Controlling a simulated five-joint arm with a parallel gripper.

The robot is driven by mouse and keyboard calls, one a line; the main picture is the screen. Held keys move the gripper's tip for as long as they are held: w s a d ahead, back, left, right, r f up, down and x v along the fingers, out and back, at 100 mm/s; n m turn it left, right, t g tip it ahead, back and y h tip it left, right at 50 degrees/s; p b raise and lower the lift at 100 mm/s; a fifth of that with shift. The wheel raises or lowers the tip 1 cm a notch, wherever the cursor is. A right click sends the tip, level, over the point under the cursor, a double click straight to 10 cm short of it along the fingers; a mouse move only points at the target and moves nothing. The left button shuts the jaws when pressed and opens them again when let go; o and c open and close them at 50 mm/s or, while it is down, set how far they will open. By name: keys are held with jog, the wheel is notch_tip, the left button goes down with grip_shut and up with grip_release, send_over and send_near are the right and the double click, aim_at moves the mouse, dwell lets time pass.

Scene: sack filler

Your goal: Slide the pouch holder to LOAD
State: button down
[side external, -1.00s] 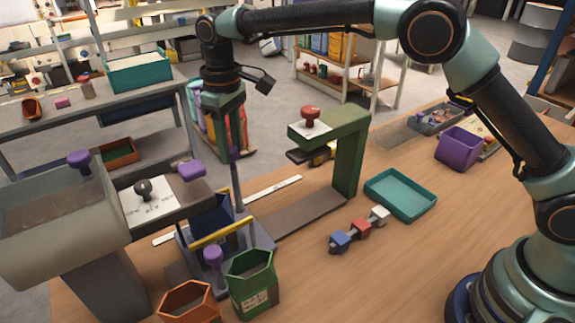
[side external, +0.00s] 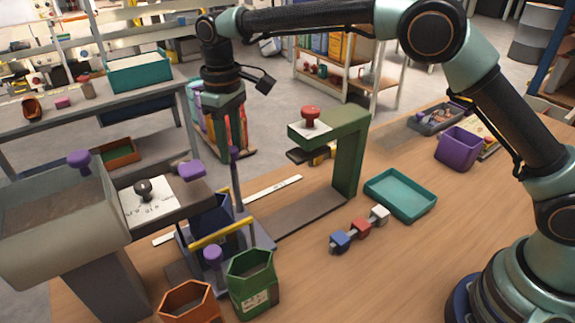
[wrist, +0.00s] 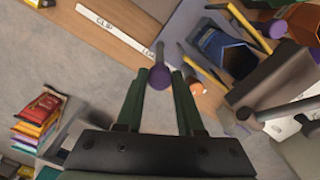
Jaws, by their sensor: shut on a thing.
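My gripper (side external: 232,154) is shut on the purple knob topping the post; the knob (wrist: 160,77) also shows between the green fingers in the wrist view. A white label strip (side external: 272,188) runs behind the rail. In the wrist view the strip (wrist: 122,32) reads CLIP, then a partly hidden word starting with LO, nearer the holder. The arm and spout hide parts of the holder.
The grey hopper (side external: 50,225) with its purple-knobbed spout stands left. A green press frame (side external: 348,160) straddles the rail's right end. Green (side external: 252,285) and orange (side external: 187,302) bins stand in front. A teal tray (side external: 400,195) and joined blocks (side external: 361,229) lie right.

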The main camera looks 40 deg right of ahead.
jog(key=d, duration=0.9)
jog(key=shift+w+r, duration=0.1)
jog(key=c, duration=0.5)
grip_release()
jog(key=shift+a, duration=0.1)
jog(key=shift+r, duration=6)
